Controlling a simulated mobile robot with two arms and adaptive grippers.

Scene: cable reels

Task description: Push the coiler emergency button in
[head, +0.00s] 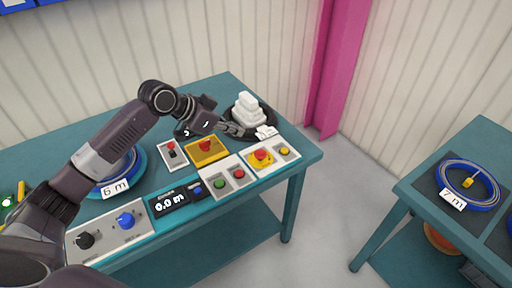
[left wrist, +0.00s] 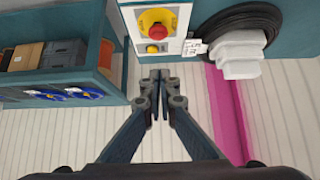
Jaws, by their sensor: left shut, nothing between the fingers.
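The emergency button (head: 261,155) is a red mushroom head on a yellow base, on the light control panel at the table's right end. The red button also shows large in the left wrist view (left wrist: 157,31), at the top centre. It stands proud of its base. My left gripper (head: 250,133) is above the table, a little behind the button and apart from it. In the left wrist view its fingers (left wrist: 158,80) are shut with nothing between them, pointing up the picture below the button. My right gripper is not in view.
A green button (head: 219,183), another red button (head: 239,174) and a small yellow button (head: 284,151) sit near the emergency button. A yellow box with a red switch (head: 206,150) lies left. A black reel with white blocks (head: 247,110) stands behind.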

